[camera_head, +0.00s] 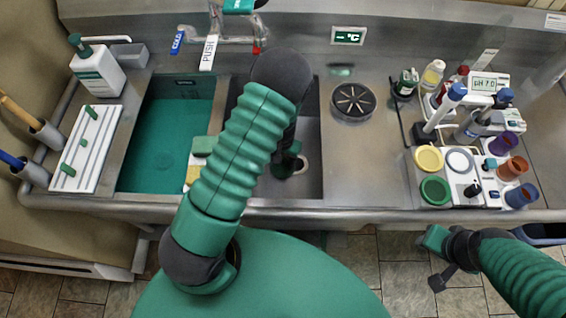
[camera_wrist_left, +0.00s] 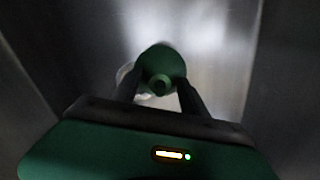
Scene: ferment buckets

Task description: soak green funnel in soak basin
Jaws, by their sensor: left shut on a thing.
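My left gripper (camera_wrist_left: 161,92) is shut on the green funnel (camera_wrist_left: 160,66), which sits between its two dark fingers in the left wrist view. In the head view my left arm reaches down into the bare steel sink compartment (camera_head: 312,187) right of the divider, and mostly hides the gripper. The soak basin (camera_head: 168,150), filled with teal liquid, is the compartment to the left of it. My right gripper (camera_head: 438,281) is low at the right, in front of the counter edge; its finger opening is unclear.
A sponge (camera_head: 204,146) sits on the divider between the compartments. The faucet (camera_head: 235,40) stands behind. A white rack (camera_head: 88,148) and soap bottle (camera_head: 97,70) are at the left. Bottles, a pH meter (camera_head: 483,86) and colored cups crowd the right counter.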

